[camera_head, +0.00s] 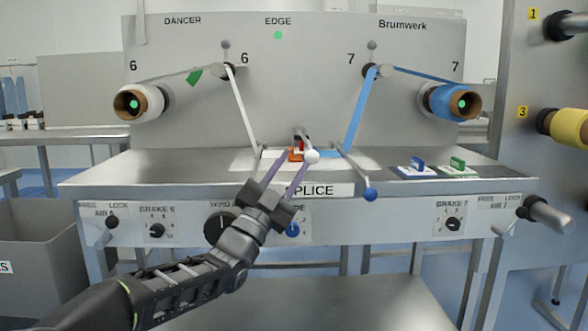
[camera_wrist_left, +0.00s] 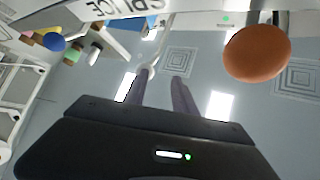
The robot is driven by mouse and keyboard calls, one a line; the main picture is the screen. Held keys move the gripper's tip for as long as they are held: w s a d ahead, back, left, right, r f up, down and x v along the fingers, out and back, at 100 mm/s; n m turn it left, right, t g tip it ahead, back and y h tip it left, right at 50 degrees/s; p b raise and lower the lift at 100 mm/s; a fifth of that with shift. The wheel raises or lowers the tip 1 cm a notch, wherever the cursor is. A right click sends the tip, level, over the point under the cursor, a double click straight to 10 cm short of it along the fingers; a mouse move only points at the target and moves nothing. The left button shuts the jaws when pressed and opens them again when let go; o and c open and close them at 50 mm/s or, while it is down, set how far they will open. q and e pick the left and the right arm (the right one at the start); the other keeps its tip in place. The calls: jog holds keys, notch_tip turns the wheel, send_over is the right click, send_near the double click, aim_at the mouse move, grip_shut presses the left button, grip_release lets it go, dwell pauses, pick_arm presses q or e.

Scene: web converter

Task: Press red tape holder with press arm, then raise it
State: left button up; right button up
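The red tape holder (camera_head: 295,155) sits on the splice table behind the SPLICE label, partly hidden by my fingers and the press arm. My left gripper (camera_head: 294,157) reaches up from the lower left. The spread fingers (camera_wrist_left: 162,80) also show in the left wrist view. My right gripper is not in view.
A lever with a blue ball (camera_head: 370,194) stands right of the SPLICE label. Blue and green tape holders (camera_head: 417,168) (camera_head: 457,164) lie further right. White and blue webs run down to the table. An orange-brown ball (camera_wrist_left: 257,53) is close in the wrist view.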

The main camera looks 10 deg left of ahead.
pick_arm(q)
jog(key=shift+d+f, duration=0.1)
jog(key=shift+f, duration=0.05)
jog(key=s+a+f+b, duration=0.1)
jog(key=a+f+b, duration=0.3)
jog(key=f+b, duration=0.2)
jog(key=shift+s+a+f, duration=0.2)
jog(key=shift+s+f, duration=0.15)
jog(key=shift+f, duration=0.55)
dwell(0.4)
jog(key=shift+a+r, duration=0.1)
